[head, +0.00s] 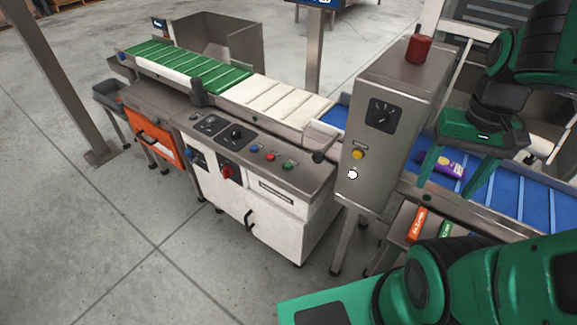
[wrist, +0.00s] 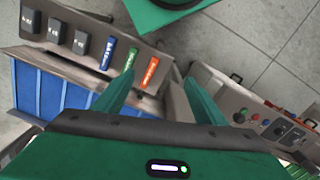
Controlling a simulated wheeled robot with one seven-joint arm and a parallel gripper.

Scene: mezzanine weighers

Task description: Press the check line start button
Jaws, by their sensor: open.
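The check line's control panel (head: 235,142) is on top of a white cabinet at the centre of the head view. It has a green button (head: 288,166), a red button (head: 270,156) and a blue button (head: 255,149) in a row; their labels are too small to read. The green button also shows at the right of the wrist view (wrist: 239,118). My gripper (head: 446,186) is open and empty above the blue belt, to the right of the panel and well apart from it. Its fingers also show in the wrist view (wrist: 162,82).
A metal box (head: 375,140) with a dial, yellow button, white button and red lamp stands between panel and gripper. A purple packet (head: 450,163) lies on the blue belt (head: 535,200). Orange (head: 417,224) and green boxes lie below. Floor in front is clear.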

